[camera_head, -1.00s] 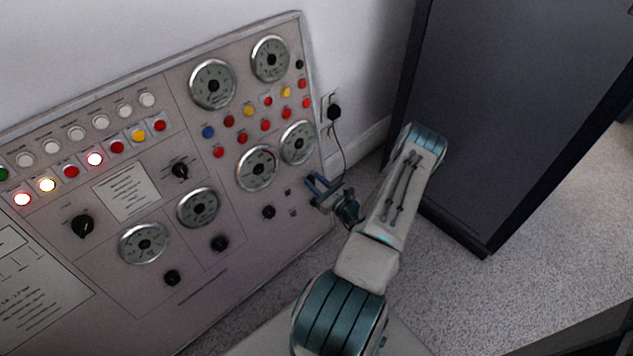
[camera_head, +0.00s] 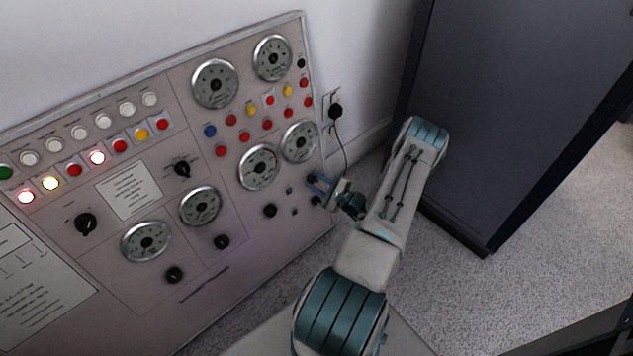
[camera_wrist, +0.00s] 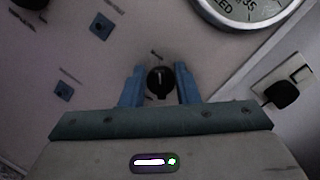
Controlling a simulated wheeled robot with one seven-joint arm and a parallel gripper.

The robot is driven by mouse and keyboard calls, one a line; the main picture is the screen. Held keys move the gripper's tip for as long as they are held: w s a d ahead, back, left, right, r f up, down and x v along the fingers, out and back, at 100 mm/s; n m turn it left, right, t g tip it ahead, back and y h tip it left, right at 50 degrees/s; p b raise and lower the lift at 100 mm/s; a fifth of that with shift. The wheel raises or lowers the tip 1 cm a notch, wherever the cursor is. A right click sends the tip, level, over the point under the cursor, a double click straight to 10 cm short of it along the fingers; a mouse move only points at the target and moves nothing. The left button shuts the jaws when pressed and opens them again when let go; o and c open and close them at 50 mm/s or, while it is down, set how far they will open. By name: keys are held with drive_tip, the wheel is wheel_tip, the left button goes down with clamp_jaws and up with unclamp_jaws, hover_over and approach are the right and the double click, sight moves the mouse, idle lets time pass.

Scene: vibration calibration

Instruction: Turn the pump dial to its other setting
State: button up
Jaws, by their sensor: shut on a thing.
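A small round black dial (camera_wrist: 160,82) with a light pointer mark stands on the grey panel; its label is too small to read. In the wrist view its pointer mark is close to upright. My gripper (camera_wrist: 160,86) has one blue finger on each side of the dial and is shut on it. In the head view, my gripper (camera_head: 313,185) is at the panel's lower right edge, below the right-hand gauges. The dial (camera_head: 316,200) shows there only as a small dark spot, partly hidden by the fingers.
The control panel (camera_head: 215,270) carries gauges, lit buttons and other black knobs. A tall dark cabinet (camera_head: 510,100) stands to the right. Carpet lies between.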

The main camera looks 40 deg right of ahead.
drive_tip(key=shift+n, duration=0.3)
drive_tip(key=shift+f, duration=0.1)
drive_tip(key=o, duration=1)
drive_tip(key=shift+c, duration=0.2)
drive_tip(key=p+v, duration=0.2)
drive_tip(key=v, duration=1.2)
drive_tip(key=shift+p, duration=0.4)
drive_tip(key=shift+w, duration=0.1)
